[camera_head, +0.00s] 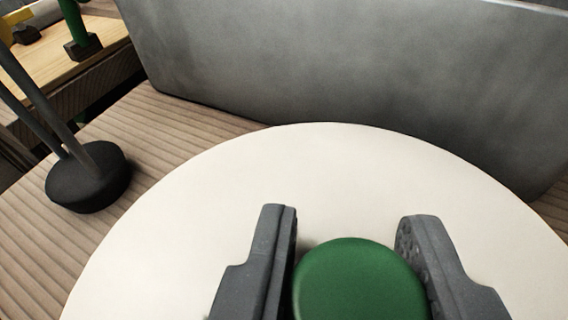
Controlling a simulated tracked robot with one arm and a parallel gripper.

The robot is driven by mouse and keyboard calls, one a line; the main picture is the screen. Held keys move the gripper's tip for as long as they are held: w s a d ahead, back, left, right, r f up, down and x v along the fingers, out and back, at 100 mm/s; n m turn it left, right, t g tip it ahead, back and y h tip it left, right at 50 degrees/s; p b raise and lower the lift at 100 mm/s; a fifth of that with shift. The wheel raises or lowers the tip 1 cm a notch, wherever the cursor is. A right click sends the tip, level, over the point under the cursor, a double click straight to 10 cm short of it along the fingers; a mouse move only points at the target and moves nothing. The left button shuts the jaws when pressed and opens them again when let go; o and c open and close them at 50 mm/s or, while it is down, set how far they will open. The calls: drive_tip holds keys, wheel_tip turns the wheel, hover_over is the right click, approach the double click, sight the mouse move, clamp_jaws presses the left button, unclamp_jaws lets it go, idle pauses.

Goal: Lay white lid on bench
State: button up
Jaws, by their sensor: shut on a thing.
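The white lid (215,210) is a large round disc that fills the lower middle of the view. A green round knob (358,280) stands on it. My gripper (350,225) has one dark finger on each side of the knob and is shut on it. The lid's near part is cut off by the bottom edge. The bench (160,125) is a ribbed wooden top beneath and beyond the lid. I cannot tell whether the lid touches it.
A large grey metal block (350,70) stands behind the lid, close to its far edge. A black round base with grey rods (88,178) stands at left. A lighter wooden table (60,50) at top left holds a green post (76,25) and a yellow item (15,20).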

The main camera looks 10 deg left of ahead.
sight(319, 278)
drive_tip(key=shift+w+a+f, duration=0.1)
drive_tip(key=shift+w+a, duration=0.15)
drive_tip(key=shift+w, duration=0.3)
drive_tip(key=shift+w+a+f, duration=0.1)
drive_tip(key=shift+w+a, duration=0.15)
drive_tip(key=shift+w, duration=0.3)
wheel_tip(319, 278, down, 3)
drive_tip(key=shift+f+b, duration=0.2)
drive_tip(key=shift+b, duration=0.9)
drive_tip(key=shift+r, duration=0.1)
drive_tip(key=shift+s, duration=0.1)
drive_tip(key=o, duration=1)
drive_tip(key=shift+s+d+r, duration=0.1)
drive_tip(key=shift+s+r, duration=0.05)
drive_tip(key=shift+s, duration=0.1)
drive_tip(key=p+v, duration=0.2)
drive_tip(key=v, duration=0.9)
drive_tip(key=shift+s+p, duration=0.2)
drive_tip(key=shift+p, duration=0.2)
